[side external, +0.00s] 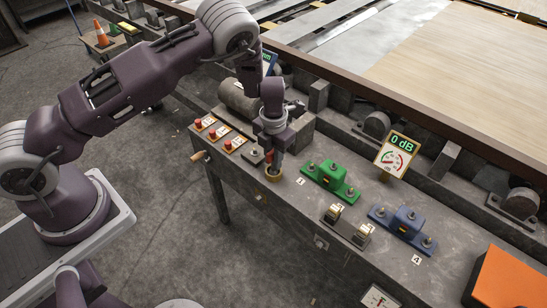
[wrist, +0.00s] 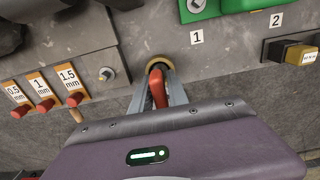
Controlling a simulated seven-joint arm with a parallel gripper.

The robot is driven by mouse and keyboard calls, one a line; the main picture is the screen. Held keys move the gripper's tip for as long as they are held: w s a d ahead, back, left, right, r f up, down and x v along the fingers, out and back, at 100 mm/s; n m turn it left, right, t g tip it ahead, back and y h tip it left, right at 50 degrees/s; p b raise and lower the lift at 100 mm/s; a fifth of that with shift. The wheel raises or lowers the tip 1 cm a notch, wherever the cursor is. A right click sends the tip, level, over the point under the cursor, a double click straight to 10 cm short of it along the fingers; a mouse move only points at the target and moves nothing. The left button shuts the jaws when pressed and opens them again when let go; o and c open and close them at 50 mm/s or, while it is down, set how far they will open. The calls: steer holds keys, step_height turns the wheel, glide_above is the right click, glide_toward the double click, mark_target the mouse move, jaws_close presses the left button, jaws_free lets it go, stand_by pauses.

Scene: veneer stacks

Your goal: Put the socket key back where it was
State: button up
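The socket key (wrist: 158,90) shows as a red grip between the two fingers of my gripper (wrist: 158,84) in the wrist view. The fingers lie close along both sides of it and appear closed on it. Its lower end is hidden. A round brass-coloured holder (wrist: 159,62) is just beyond the fingertips. In the side view my gripper (side external: 274,160) points down, with its tips at the holder (side external: 273,174) on the grey bench. I cannot tell how deep the key sits in the holder.
A green clamp block (side external: 330,181), a dark block with yellow parts (side external: 346,231) and a blue block (side external: 403,229) stand to the right. Red-knobbed pegs labelled 0.5, 1 and 1.5 mm (side external: 219,132) are to the left. A dial reading 0 dB (side external: 397,155) stands behind.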

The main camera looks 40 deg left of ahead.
steer(key=shift+o, duration=0.8)
step_height(320, 180, up, 13)
steer(key=shift+f, duration=0.2)
steer(key=s+d+r+m+t+h, duration=0.1)
steer(key=s+r+m, duration=0.6)
steer(key=r+m, duration=0.3)
steer(key=s+d+r+m+t+h, duration=0.1)
steer(key=s+r+m+h, duration=0.1)
steer(key=s+r+m, duration=0.9)
steer(key=s+a+r+m+t+y, duration=0.1)
steer(key=s+r+m, duration=0.1)
steer(key=s+m, duration=0.4)
steer(key=s+a+r+m+t+y, duration=0.2)
steer(key=s+m, duration=0.4)
steer(key=m, duration=0.3)
steer(key=shift+s+t, duration=0.3)
steer(key=shift+s, duration=0.05)
